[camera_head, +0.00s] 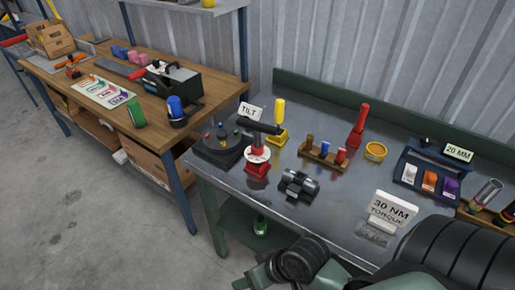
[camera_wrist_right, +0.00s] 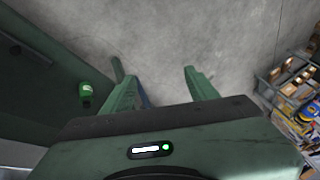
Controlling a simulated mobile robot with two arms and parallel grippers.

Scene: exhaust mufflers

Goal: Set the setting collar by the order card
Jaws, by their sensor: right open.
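A white card reading "30 NM TORQUE" (camera_head: 393,208) stands at the front of the metal bench. A "20 MM" sign (camera_head: 458,152) stands behind a blue rack (camera_head: 408,170) holding white, orange and purple pieces. A "TILT" sign (camera_head: 249,110) is by a red-based stand with a white dial (camera_head: 258,155). I cannot tell which part is the setting collar. My right gripper (camera_wrist_right: 160,88) is open and empty in the wrist view, over the floor beside a green surface. My left gripper is not in view.
On the metal bench are a dark clamp-like part (camera_head: 298,185), a wooden block with coloured pegs (camera_head: 323,153), a yellow ring (camera_head: 376,151) and a red-handled tool (camera_head: 358,125). A wooden bench (camera_head: 165,105) stands left. A green bottle (camera_wrist_right: 85,92) is beside my right gripper.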

